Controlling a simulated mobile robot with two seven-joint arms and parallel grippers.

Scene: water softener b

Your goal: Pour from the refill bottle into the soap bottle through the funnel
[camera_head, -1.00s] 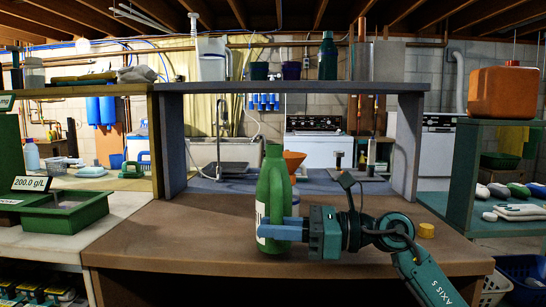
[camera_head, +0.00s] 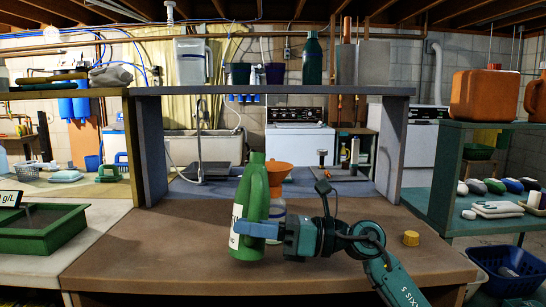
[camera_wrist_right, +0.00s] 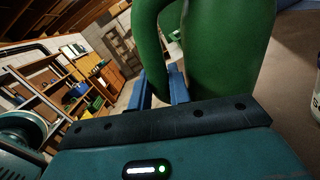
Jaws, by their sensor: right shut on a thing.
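The green refill bottle (camera_head: 256,195) with a white label is in my right gripper (camera_head: 258,230), tilted slightly with its top leaning right. Its base looks close to the brown table; I cannot tell whether it touches. The right wrist view shows the green bottle (camera_wrist_right: 230,50) and its handle close up, with the blue fingers at the handle. The orange funnel (camera_head: 278,169) stands behind and right of the bottle's neck. Under it the pale soap bottle (camera_head: 278,208) is partly hidden by the green bottle and my gripper. My left gripper is not in view.
A yellow cap (camera_head: 411,238) lies on the brown table (camera_head: 150,250) to the right of my arm. A grey shelf (camera_head: 270,91) spans behind. A green tray (camera_head: 45,228) sits on the left counter. The table's left front is clear.

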